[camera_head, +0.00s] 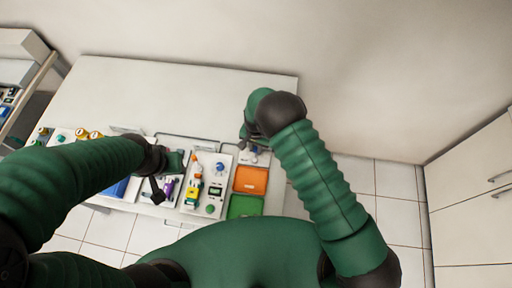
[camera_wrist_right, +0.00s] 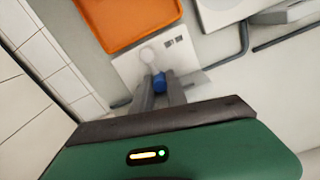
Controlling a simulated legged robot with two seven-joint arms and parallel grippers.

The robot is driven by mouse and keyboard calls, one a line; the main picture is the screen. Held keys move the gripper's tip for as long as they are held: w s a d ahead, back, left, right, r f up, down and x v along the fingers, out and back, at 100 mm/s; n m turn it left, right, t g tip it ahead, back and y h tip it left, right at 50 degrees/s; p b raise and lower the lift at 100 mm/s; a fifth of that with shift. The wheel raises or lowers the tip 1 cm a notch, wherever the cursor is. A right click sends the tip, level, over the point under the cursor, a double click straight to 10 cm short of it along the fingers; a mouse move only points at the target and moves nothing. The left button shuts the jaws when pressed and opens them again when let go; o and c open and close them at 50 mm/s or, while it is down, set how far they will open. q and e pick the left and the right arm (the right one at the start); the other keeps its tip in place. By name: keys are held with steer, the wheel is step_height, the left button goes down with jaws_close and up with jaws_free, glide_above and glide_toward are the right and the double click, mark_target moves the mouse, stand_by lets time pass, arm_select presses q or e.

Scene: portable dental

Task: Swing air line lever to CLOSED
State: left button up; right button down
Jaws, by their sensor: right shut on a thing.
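The air line lever has a blue part (camera_wrist_right: 159,84) between the two grey fingers of my right gripper (camera_wrist_right: 160,93) in the right wrist view. It sits in front of a pale plate (camera_wrist_right: 131,72) with a round whitish fitting and small dark marks. My right gripper (camera_head: 244,138) is shut on the lever; in the head view the hand and forearm partly hide it. The pale plate also shows there (camera_head: 262,158), just behind the orange tray. The lever's exact angle is hard to read. My left gripper (camera_head: 155,190) hangs over the left part of the bench, its finger opening unclear.
An orange tray (camera_head: 251,180) and a green tray (camera_head: 244,207) lie at the bench's right end. A white panel (camera_head: 212,180) with a blue knob and coloured parts stands left of them. Grey pipe (camera_head: 190,136) runs behind. The bench's back (camera_head: 170,95) is clear.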

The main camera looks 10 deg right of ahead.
steer(key=n+b, duration=0.1)
steer(key=a+n+b, duration=0.1)
steer(key=n, duration=0.1)
steer(key=shift+w+a+f, duration=0.1)
steer(key=shift+a+n+b, duration=0.25)
steer(key=shift+n+b, duration=0.2)
steer(key=shift+n, duration=0.4)
steer(key=shift+a+n+b, duration=0.25)
steer(key=shift+n+b, duration=0.15)
steer(key=shift+n, duration=0.45)
steer(key=c, duration=1.6)
jaws_free()
steer(key=shift+s+r, duration=0.2)
